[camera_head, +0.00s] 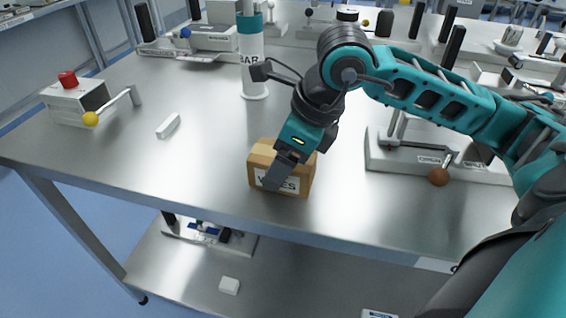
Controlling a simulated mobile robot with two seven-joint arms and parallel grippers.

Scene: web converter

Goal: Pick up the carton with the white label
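A small brown carton (304,176) with a white label on its front face stands on the metal table near the front edge. The label is partly covered, and only some of its letters show. My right gripper (281,175) reaches down over the carton from above. One dark finger lies in front of the carton's front face, across the label. The other finger is hidden, so I cannot tell whether the grip is closed on the carton. My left gripper is out of view.
A white and teal cylinder (252,75) stands behind the carton. A box with a red knob (67,78) is at the left, and a small white block (168,126) lies nearer. A device with a brown ball (439,177) is at the right.

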